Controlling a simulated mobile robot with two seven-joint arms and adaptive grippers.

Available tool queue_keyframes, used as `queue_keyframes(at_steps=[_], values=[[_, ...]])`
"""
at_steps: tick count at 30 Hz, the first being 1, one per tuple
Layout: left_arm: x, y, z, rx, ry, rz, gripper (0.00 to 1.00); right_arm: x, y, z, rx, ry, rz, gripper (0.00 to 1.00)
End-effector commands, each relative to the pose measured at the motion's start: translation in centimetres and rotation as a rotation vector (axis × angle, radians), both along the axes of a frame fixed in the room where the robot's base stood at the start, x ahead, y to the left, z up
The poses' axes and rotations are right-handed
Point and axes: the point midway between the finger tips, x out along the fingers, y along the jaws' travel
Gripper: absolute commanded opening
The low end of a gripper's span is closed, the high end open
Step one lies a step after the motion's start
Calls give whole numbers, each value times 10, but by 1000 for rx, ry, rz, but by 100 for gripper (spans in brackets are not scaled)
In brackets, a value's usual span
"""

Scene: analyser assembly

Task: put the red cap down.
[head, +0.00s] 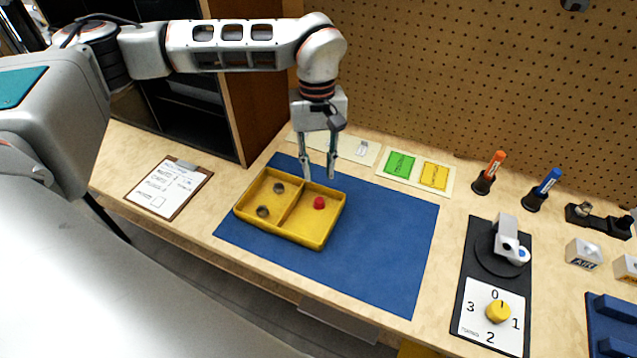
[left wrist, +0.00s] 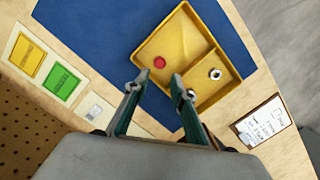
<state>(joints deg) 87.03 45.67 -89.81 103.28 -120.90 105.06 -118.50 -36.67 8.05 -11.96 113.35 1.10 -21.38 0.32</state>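The red cap (head: 319,202) lies in the right compartment of the yellow two-part tray (head: 300,240). In the left wrist view the red cap (left wrist: 159,62) rests on the floor of the larger compartment of the tray (left wrist: 172,38). My left gripper (head: 319,177) is open and empty, above the back edge of the tray. In the left wrist view its two fingertips (left wrist: 156,82) are apart, with the cap beyond them and nothing between them. My right gripper is not in view.
The tray stands on a blue mat (head: 385,245), clear to its right. Two metal nuts (head: 263,211) (head: 279,188) lie in the left compartment. A clipboard (head: 170,188) lies left, green (head: 399,164) and yellow cards (head: 434,176) behind, and a dial panel (head: 480,312) right.

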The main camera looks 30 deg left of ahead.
Motion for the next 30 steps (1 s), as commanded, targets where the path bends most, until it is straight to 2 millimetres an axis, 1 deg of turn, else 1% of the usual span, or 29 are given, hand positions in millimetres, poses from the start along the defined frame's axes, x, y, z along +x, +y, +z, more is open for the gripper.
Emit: queue_keyframes(at_steps=[1,3,6,9,30], values=[[2,1,10,0,-4,0,25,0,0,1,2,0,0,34],[3,1,20,0,-4,0,25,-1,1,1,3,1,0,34],[3,2,29,1,-1,1,25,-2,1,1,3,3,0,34],[3,3,34,1,-1,0,25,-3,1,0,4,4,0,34],[3,3,34,0,1,0,25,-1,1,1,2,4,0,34]])
